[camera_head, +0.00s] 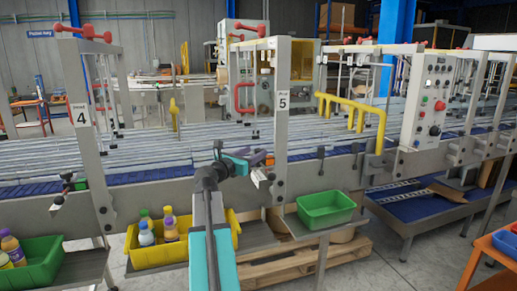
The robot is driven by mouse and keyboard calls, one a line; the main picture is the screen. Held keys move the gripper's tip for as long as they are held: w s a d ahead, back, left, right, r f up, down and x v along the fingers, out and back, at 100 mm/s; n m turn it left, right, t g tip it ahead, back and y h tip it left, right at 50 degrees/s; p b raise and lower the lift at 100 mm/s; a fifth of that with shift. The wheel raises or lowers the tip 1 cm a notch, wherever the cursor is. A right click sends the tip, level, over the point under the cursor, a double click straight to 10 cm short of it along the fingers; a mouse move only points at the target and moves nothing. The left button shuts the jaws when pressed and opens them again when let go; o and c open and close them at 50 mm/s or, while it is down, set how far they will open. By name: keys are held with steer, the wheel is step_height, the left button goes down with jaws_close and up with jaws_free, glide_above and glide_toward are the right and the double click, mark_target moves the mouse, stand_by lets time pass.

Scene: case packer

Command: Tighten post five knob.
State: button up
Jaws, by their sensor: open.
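Post five (281,120) is a grey upright with a "5" label, right of centre beside the conveyor. A small dark knob-like part (270,176) shows low on the post's left side, by a pale block. I cannot tell which is the task's knob. My gripper (255,161), with teal and purple parts, is open close to the lower part of post five, just left of it. It is far below the red top knob. Contact with the small dark part cannot be told.
Post four (88,130) stands at left. Below the conveyor (150,150) are a yellow bin (160,256) with bottles, an empty green bin (326,210) and another green bin (40,265). A control panel (428,105) stands at right. Floor shows at lower right.

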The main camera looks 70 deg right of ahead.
mark_target(259, 149)
steer(key=shift+p+x, duration=0.5)
steer(key=shift+x, duration=1.6)
steer(key=c, duration=1.1)
steer(key=shift+o, duration=0.2)
steer(key=shift+w+d+m+g, duration=0.1)
steer(key=shift+m+g, duration=0.3)
steer(key=shift+g, duration=0.2)
steer(key=shift+m+g+y+b, duration=0.4)
steer(key=shift+m+g+y, duration=0.2)
steer(key=shift+g, duration=0.5)
steer(key=shift+m+g+y, duration=0.8)
steer(key=shift+m+g, duration=0.4)
steer(key=shift+g, duration=0.3)
